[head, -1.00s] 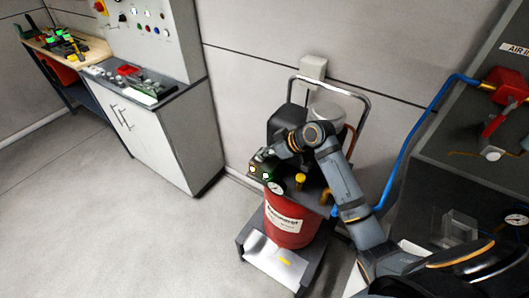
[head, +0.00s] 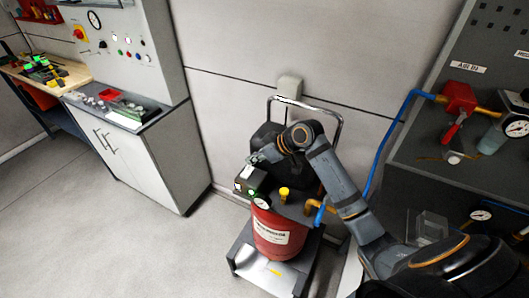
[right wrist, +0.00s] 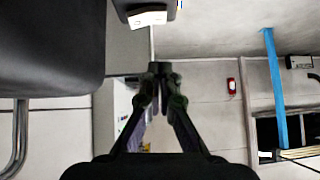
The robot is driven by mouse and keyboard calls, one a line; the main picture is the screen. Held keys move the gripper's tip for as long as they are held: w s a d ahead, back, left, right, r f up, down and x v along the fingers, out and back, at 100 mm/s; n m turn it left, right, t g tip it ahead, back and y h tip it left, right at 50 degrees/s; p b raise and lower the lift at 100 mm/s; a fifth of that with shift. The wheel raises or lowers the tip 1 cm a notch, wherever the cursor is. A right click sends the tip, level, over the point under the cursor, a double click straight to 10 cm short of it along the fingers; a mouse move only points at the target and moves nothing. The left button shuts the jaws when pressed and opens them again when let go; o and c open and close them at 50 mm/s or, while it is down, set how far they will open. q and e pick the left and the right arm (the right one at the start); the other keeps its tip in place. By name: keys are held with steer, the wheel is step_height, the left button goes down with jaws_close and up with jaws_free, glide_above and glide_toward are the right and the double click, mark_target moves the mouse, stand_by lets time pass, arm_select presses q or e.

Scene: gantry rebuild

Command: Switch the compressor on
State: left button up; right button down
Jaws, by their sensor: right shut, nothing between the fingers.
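The compressor has a red tank (head: 275,235) with a pale label and stands on a low wheeled frame near the wall. A dark switch box (head: 247,181) sits at its upper left, with a pale button and a green one on its front. My right gripper (head: 257,159) is just above and behind this box, at the end of my right arm. In the right wrist view its fingertips (right wrist: 160,68) are together and empty. I cannot tell whether it touches the box. My left gripper is not in view.
The frame's handle (head: 340,118) rises behind the compressor. A blue hose (head: 378,150) runs to a dark panel with a red valve (head: 459,98) at the right. A white cabinet (head: 150,160) stands to the left. The floor in front is clear.

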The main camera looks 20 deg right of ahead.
steer(key=b+v, duration=0.1)
steer(key=v, duration=0.5)
steer(key=shift+s+r, duration=0.2)
steer(key=shift+s, duration=0.35)
